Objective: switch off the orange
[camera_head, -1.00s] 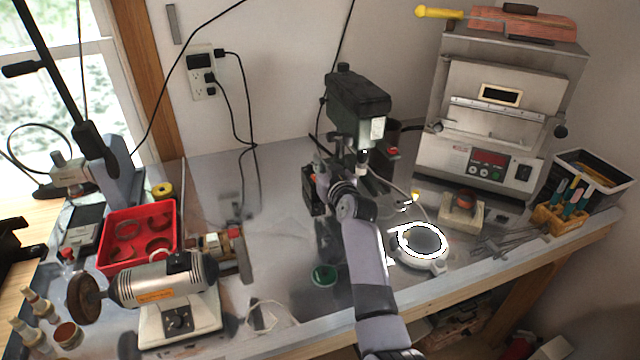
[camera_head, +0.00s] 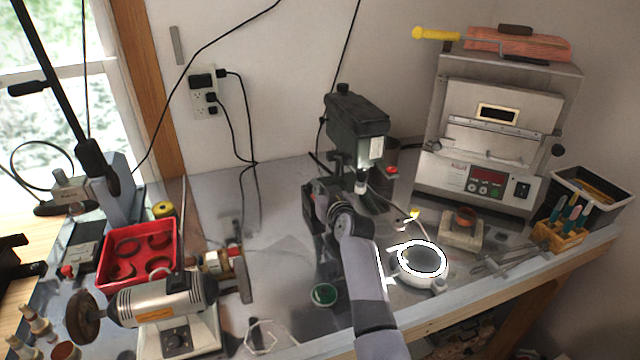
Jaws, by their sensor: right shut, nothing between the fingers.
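The silver bench polisher (camera_head: 165,300) stands at the lower left, with a dark wheel on its left end. Its orange label is on the body, and a dark dial (camera_head: 176,341) is on its pale base. A small orange-brown round piece (camera_head: 466,217) sits on a pale block at the right. I cannot tell which thing is "the orange". My right gripper (camera_head: 314,207) is shut and empty above the bench, in front of the dark drill press. It is right of the polisher and apart from it. My left gripper is not in view.
A red tray (camera_head: 139,280) is behind the polisher. A dark drill press (camera_head: 356,125) stands behind my right gripper. A round device with a bright white ring (camera_head: 421,280) is right of my arm. A furnace (camera_head: 490,150) stands at the back right. Bare bench (camera_head: 275,225) lies left of the gripper.

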